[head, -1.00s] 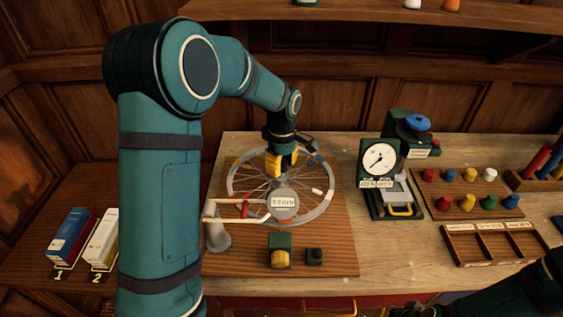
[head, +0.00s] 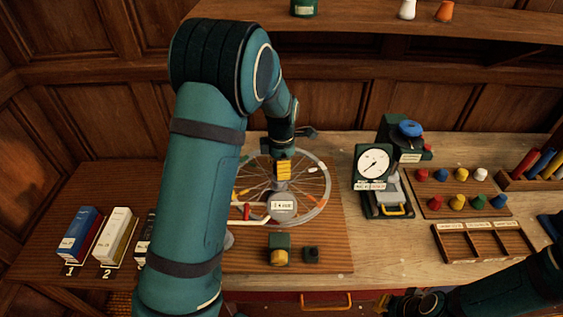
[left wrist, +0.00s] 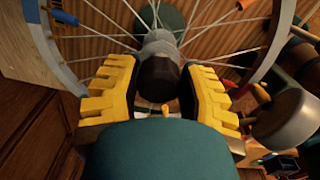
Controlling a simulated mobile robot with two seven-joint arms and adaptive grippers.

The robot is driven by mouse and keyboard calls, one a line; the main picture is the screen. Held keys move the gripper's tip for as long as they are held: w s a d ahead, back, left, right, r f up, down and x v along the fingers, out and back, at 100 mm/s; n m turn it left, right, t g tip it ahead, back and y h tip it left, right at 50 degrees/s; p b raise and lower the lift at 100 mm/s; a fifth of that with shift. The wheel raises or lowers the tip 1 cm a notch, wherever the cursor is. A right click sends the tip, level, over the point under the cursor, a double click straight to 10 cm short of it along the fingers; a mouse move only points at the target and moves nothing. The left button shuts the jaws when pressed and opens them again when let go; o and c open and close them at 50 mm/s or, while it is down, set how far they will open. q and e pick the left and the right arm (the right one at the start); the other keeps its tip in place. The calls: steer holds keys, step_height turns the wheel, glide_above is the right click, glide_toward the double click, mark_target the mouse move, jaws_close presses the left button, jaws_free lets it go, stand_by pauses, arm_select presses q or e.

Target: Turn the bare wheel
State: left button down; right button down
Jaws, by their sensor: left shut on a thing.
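The bare spoked wheel (head: 327,190) lies flat on a wooden board, with coloured tags on its rim and spokes. In the left wrist view its grey rim (left wrist: 62,70) and spokes fan out around the hub (left wrist: 160,42). My left gripper (head: 283,177) points down at the wheel's centre. Its yellow fingers are shut on the dark-capped hub end, also seen in the left wrist view (left wrist: 159,78). A round gauge (head: 283,205) with a small readout sits by the wheel's near side. My right gripper (head: 408,302) is low at the bottom edge, dark and partly cut off.
A dial stand (head: 373,163) is right of the wheel, beside a board of coloured pegs (head: 440,188) and a sectioned tray (head: 484,241). A green-yellow block (head: 279,250) and a dark cube (head: 311,254) lie in front. Numbered boxes (head: 116,235) stand at left.

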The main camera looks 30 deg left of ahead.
arm_select(q)
steer(key=shift+s+n+p, duration=0.1)
steer(key=shift+n+p, duration=0.25)
steer(key=shift+n, duration=0.15)
steer(key=shift+f, duration=0.1)
steer(key=shift+c, duration=2.3)
jaws_free()
steer(key=shift+r, duration=0.55)
step_height(320, 180, up, 11)
